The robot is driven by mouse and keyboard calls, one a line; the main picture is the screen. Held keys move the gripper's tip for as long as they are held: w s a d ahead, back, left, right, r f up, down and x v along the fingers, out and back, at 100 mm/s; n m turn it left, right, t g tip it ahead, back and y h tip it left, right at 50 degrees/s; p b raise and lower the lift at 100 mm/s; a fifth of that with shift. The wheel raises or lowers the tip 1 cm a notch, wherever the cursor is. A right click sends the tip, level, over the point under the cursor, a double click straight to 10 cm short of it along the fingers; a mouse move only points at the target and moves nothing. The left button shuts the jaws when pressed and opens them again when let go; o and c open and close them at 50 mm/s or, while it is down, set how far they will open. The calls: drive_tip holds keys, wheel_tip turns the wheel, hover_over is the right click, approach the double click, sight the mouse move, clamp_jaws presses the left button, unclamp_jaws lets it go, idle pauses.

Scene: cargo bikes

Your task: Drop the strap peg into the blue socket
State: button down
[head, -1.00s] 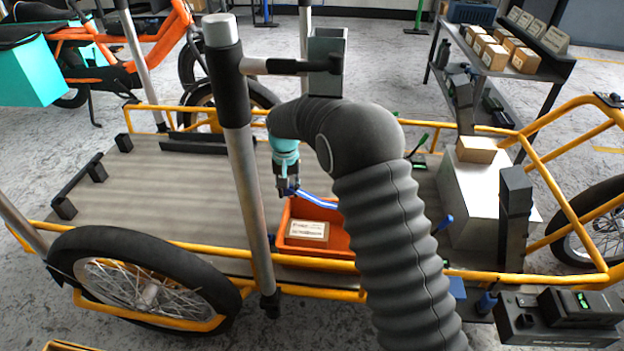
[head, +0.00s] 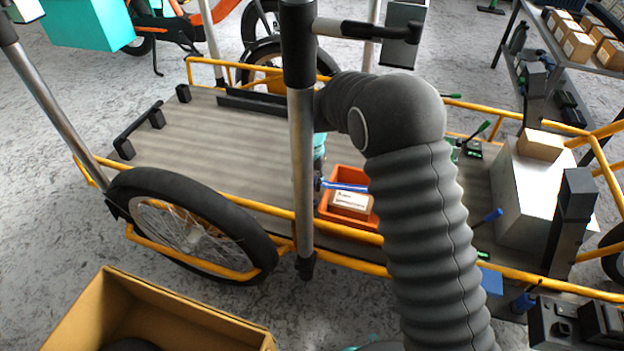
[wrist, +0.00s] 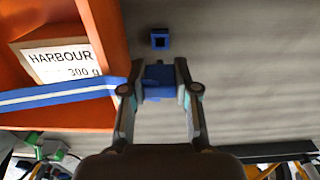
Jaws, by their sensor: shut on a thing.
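My gripper (wrist: 160,84) is shut on the blue strap peg (wrist: 158,76) in the wrist view. A blue and white strap (wrist: 60,95) runs left from the peg across the orange crate; it also shows in the head view (head: 345,186). The blue socket (wrist: 160,38), a small square with a dark opening, is on the grey deck beyond the peg, apart from it. In the head view a metal post hides most of my gripper, and I cannot make out the socket there.
The orange crate (head: 345,222) holds a labelled carton (head: 351,204) and stands right of the post (head: 303,150). Yellow rails edge the deck (head: 215,140), which is largely clear to the left. A white box (head: 525,190) stands at right. An open cardboard box (head: 160,310) is at lower left.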

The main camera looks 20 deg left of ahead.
drive_tip(key=shift+f+b, duration=0.85)
drive_tip(key=shift+f, duration=0.9)
drive_tip(key=shift+f+b, duration=0.85)
drive_tip(key=shift+f, duration=0.7)
drive_tip(key=c, duration=0.8)
unclamp_jaws()
